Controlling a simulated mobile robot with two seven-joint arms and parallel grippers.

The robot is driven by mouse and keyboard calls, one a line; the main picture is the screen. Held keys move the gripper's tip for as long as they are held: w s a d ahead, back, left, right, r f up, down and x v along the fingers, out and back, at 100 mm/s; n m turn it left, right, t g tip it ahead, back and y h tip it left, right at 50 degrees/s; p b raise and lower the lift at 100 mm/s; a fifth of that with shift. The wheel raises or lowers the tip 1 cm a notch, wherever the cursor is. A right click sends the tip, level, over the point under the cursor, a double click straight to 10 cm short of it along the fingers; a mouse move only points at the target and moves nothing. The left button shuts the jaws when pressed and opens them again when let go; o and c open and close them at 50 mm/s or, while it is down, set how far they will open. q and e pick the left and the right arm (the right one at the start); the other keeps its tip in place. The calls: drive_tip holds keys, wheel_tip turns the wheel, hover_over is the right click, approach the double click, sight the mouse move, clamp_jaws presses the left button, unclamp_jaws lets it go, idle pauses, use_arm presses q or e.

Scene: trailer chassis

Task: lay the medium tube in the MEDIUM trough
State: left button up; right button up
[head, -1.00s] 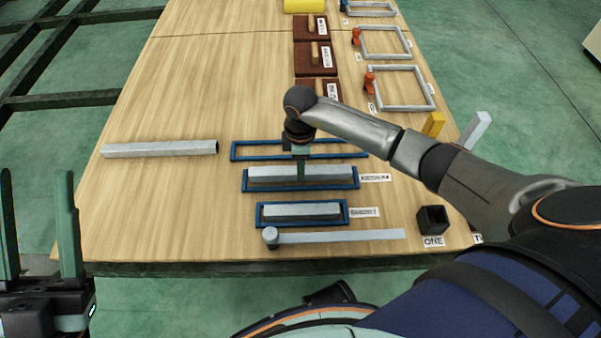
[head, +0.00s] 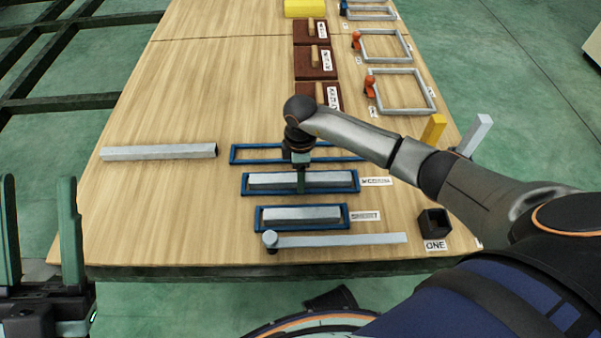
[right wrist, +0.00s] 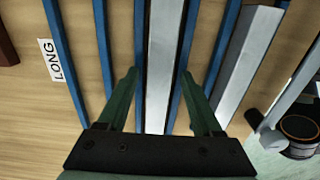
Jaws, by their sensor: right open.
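The medium tube (head: 335,177), a grey square bar, lies lengthwise inside the blue-rimmed MEDIUM trough (head: 357,184). In the right wrist view the tube (right wrist: 163,50) runs between the trough's two blue rails (right wrist: 138,70). My right gripper (head: 301,184) is over the middle of this trough. In the right wrist view its green fingers (right wrist: 163,102) are spread apart on either side of the tube, with gaps between. My left gripper (head: 42,190) is open and empty off the table's front left corner.
The empty LONG trough (head: 233,153) lies behind, and the SHORT trough (head: 259,218) in front holds a short tube (head: 300,214). A long tube (head: 160,152) lies at left. A bar with a knob (head: 340,240) lies near the front edge, beside a black holder (head: 434,222).

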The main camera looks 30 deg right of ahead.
wheel_tip(320, 180, up, 12)
drive_tip(key=p, duration=0.5)
drive_tip(key=s+a+n+g+y, duration=0.1)
drive_tip(key=s+a+n+y, duration=0.6)
drive_tip(key=a, duration=0.7)
drive_tip(key=s+a+r+n+g+y, duration=0.2)
drive_tip(key=s+a+r+n+y, duration=0.4)
drive_tip(key=s+a+r+y, duration=0.45)
wheel_tip(320, 180, up, 16)
drive_tip(key=s+d+t+y, duration=0.2)
drive_tip(key=d+t+y, duration=0.1)
drive_tip(key=t+y, duration=0.3)
use_arm(q)
drive_tip(key=shift+m, duration=0.3)
drive_tip(key=r, duration=0.5)
drive_tip(key=shift+s+a+r, duration=0.1)
drive_tip(key=shift+a+r, duration=0.15)
use_arm(e)
drive_tip(key=w+d+r+m+t+h, duration=0.1)
drive_tip(key=d+r+m+t+h, duration=0.2)
drive_tip(key=t, duration=0.6)
drive_tip(key=w+d+r+m+t+h, duration=0.1)
drive_tip(key=d+r+m+t+h, duration=0.2)
drive_tip(key=d+m+t+h, duration=0.2)
drive_tip(key=d+m+t, duration=0.3)
drive_tip(key=m+t, duration=0.2)
drive_tip(key=shift+w+r, duration=0.25)
drive_tip(key=shift+w, duration=0.05)
